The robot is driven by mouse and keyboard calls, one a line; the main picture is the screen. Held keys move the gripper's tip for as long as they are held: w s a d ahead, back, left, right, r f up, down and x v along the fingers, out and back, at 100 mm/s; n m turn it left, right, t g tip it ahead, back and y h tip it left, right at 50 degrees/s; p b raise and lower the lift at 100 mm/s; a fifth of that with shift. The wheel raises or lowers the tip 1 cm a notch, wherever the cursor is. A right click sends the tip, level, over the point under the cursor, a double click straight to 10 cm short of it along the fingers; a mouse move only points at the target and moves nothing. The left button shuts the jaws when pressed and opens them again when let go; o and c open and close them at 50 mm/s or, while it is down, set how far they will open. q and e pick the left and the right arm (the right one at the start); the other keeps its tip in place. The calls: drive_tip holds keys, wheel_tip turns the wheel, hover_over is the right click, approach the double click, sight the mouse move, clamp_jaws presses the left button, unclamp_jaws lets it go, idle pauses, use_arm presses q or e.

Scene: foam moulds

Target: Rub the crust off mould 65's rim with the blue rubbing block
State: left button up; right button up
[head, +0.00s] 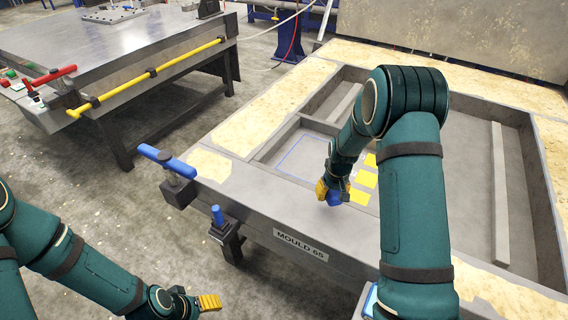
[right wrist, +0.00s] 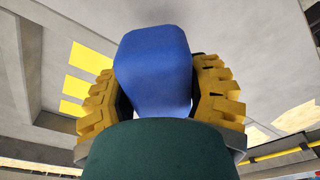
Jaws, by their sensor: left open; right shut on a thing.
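Mould 65 (head: 290,218) is a grey open mould with a label on its front face. Pale yellow crust lies on its rim: a patch at the front-left corner (head: 210,165), the left rim (head: 275,105), the back and right rims, and the front right (head: 500,290). The middle of the front rim looks bare grey. My right gripper (head: 334,190) is shut on the blue rubbing block (head: 334,198), just inside the front rim; contact cannot be told. In the right wrist view the block (right wrist: 155,70) sits between the yellow fingers. My left gripper (head: 208,302) is open and empty, low at the left.
Yellow squares (head: 365,178) and a blue outline (head: 300,155) mark the mould floor. A steel table (head: 110,50) with red and yellow bars stands left, across open floor.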

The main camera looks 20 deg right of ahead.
drive_tip(key=shift+r+p, duration=0.7)
drive_tip(key=shift+r, duration=0.8)
drive_tip(key=shift+s+f, duration=0.1)
